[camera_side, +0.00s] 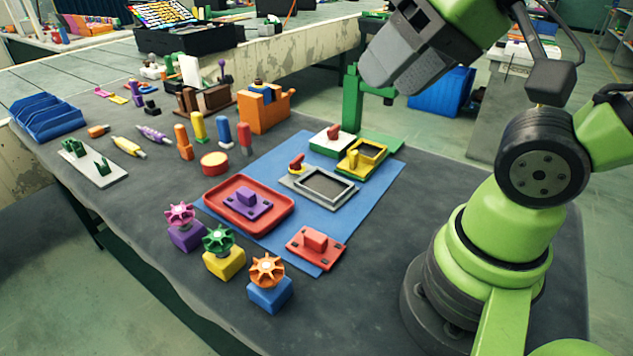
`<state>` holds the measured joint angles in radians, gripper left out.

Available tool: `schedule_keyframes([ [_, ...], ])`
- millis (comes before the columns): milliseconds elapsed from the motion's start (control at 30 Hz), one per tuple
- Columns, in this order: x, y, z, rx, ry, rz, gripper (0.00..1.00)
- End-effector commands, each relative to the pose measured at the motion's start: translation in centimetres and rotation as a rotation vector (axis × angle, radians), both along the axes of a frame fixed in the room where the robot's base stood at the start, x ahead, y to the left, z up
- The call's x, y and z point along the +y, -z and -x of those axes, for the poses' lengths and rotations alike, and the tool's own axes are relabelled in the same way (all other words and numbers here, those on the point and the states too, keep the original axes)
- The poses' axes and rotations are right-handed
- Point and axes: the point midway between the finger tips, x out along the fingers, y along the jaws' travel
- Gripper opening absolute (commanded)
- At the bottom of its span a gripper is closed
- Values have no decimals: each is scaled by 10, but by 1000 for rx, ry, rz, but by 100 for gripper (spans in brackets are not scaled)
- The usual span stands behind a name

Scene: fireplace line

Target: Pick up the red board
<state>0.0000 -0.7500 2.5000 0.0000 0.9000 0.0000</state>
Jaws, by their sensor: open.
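The red board (301,254) is a flat plate with a raised red block on top. It lies at the near right corner of the blue mat (273,242), partly over its edge. My gripper (381,77) is open, high at the top of the view, well above and behind the board. No object shows in it, though its fingers are hard to make out. Nothing covers the red board.
A red tray (213,205) holding a purple board (233,210) is left of the red board. A grey frame (291,183) and yellow frame (369,170) lie behind. An orange handwheel on a blue base (270,293) stands front left. The tabletop right of the board is clear.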

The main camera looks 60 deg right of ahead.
Motion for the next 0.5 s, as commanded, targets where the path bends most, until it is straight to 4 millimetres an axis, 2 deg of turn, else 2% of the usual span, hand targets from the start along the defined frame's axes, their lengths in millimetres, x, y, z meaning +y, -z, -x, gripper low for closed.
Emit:
schedule_keyframes([
  [367,0,0,0,1,0,0,53],
  [500,-1,6,-8,36,-10,18,53],
])
